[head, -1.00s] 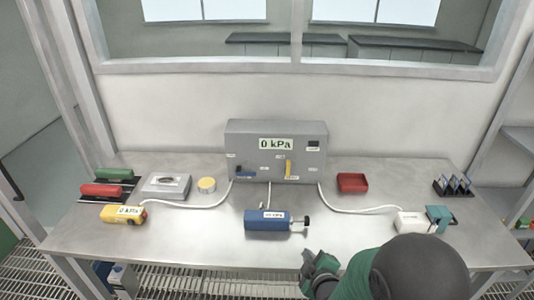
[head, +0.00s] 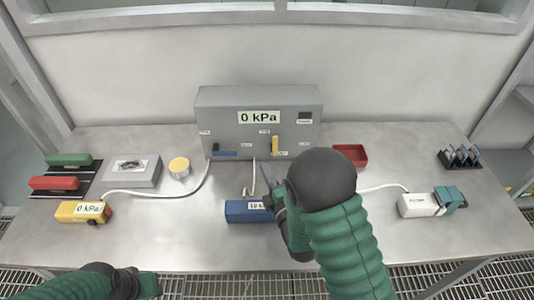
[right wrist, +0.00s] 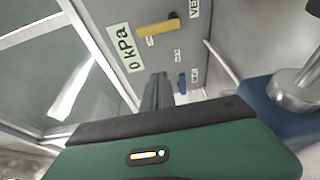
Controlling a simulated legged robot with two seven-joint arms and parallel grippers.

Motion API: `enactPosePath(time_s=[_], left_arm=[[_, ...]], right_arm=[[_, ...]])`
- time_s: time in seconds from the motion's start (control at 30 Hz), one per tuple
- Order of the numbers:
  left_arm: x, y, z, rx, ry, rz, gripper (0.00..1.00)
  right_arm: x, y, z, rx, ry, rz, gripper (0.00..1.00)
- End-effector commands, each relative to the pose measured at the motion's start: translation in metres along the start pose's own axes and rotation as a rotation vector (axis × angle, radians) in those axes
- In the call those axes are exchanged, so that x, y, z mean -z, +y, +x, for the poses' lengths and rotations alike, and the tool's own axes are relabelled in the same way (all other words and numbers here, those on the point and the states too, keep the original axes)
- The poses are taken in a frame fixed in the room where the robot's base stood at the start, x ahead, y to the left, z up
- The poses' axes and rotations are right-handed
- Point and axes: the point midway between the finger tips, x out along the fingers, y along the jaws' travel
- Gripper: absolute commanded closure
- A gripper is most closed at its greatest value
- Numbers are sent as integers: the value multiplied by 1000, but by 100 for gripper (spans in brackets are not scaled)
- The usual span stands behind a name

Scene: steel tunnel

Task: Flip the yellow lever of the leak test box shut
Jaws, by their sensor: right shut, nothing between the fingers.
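The grey leak test box (head: 225,120) stands at the back of the steel table, its display reading 0 kPa. Its yellow lever (head: 275,145) stands upright on the right part of the front. A blue lever (head: 216,150) is at the left. My right gripper (head: 268,178) is shut and empty in front of the box, below the yellow lever and apart from it. In the right wrist view, the yellow lever (right wrist: 157,29) shows beyond the shut fingers (right wrist: 157,92). My left gripper (head: 147,285) is at the bottom left edge, its fingers not visible.
A blue block (head: 245,211) with a label lies partly hidden behind my right arm. A red tray (head: 351,154) stands right of the box.

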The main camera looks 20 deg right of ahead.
Motion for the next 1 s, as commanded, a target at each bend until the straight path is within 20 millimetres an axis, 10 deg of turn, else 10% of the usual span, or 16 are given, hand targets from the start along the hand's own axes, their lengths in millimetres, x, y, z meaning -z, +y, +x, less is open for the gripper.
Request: enactPosePath(time_s=[0.5,1.0], left_arm=[[4,0,-13,0,0,1,64],[5,0,-20,0,0,1,64]], right_arm=[[0,2,100,-2,-1,1,100],[-38,0,83,0,1,1,100]])
